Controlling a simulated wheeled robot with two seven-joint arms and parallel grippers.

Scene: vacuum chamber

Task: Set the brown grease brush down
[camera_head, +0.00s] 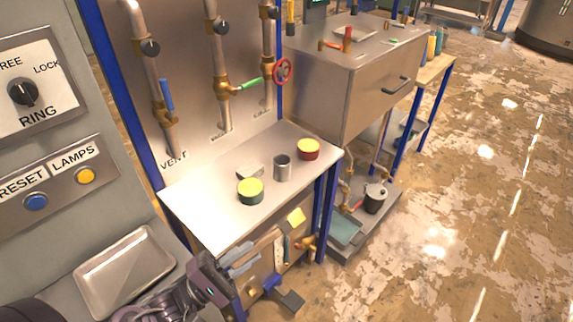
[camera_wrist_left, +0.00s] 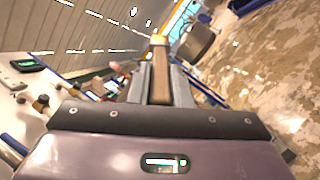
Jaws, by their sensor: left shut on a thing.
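My left gripper (camera_head: 243,260) is low in the head view, in front of the steel table's near edge. In the left wrist view its two grey fingers (camera_wrist_left: 160,88) are shut on the brown grease brush (camera_wrist_left: 160,76), which points away from the wrist with a pale yellowish end (camera_wrist_left: 158,40). I cannot make the brush out clearly in the head view. The steel table (camera_head: 205,205) has bare metal on its left and near parts. My right gripper is not in view.
On the table are a green tin with a yellow top (camera_head: 250,191), a grey cup (camera_head: 282,168), a red tin with a yellow top (camera_head: 308,149) and a small grey block (camera_head: 249,173). An empty metal tray (camera_head: 125,270) lies left. Valve pipes (camera_head: 222,88) rise behind.

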